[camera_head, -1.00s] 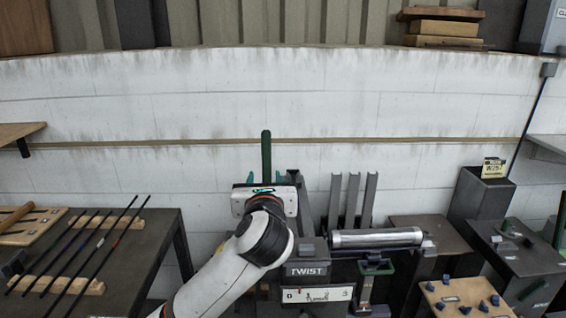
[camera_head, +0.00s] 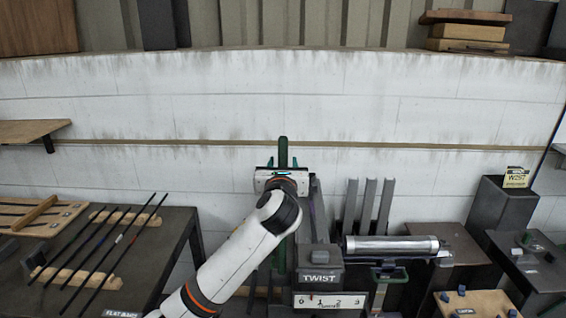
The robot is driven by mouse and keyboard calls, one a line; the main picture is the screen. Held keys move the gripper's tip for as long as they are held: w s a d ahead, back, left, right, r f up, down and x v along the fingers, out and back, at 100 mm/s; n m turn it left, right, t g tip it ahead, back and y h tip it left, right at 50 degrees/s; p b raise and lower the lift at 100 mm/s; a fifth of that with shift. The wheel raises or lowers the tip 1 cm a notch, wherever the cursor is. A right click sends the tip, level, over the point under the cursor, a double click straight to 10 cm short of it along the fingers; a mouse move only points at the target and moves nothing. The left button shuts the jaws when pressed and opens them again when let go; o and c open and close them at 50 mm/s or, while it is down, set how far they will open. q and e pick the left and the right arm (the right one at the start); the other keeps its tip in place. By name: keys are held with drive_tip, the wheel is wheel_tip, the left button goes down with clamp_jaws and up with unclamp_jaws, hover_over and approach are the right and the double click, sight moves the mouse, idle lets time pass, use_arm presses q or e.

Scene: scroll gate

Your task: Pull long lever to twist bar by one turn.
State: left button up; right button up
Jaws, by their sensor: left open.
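The long green lever (camera_head: 283,152) stands upright behind the twist machine, its top rising above my left gripper. My left gripper (camera_head: 282,168) is at the lever's upper part, with its open fingers on either side of the lever. Its body and wrist hide part of the lever. The dark twist machine (camera_head: 320,256) carries a "TWIST" label and a white scale (camera_head: 329,302) with turn numbers. The bar being twisted cannot be made out clearly. My right gripper is not in view.
A table (camera_head: 177,232) with several thin black rods (camera_head: 118,240) stands at the left. A silver cylinder (camera_head: 391,246) lies right of the machine. Grey upright channels (camera_head: 368,208) stand behind it.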

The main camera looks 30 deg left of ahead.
use_arm(q)
drive_tip(key=shift+w, duration=0.15)
clamp_jaws()
